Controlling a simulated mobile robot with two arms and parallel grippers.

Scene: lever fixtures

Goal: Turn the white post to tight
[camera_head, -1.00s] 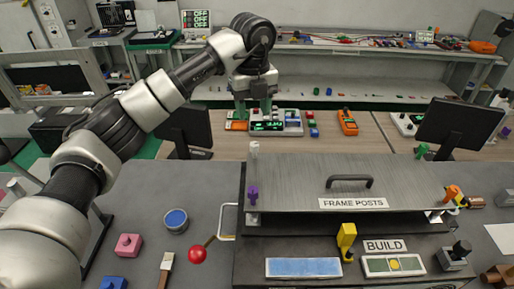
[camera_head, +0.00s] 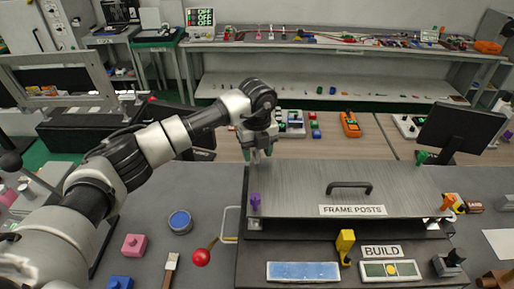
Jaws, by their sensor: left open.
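The white post (camera_head: 257,157) stands at the back left corner of the metal frame plate (camera_head: 300,182) labelled FRAME POSTS. My left gripper (camera_head: 262,154) is open, pointing down over that corner with its fingertips at the post. The gripper hides much of the post, and I cannot tell whether the fingers touch it. Any tight marking at the post is too small to read. My right gripper is not in view.
A purple post (camera_head: 255,201) stands at the plate's front left, a green one (camera_head: 422,157) at the back right and an orange one (camera_head: 447,202) at the front right. A dark handle (camera_head: 349,187) rises mid-plate. A red-knobbed lever (camera_head: 201,257) stands left of the BUILD panel.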

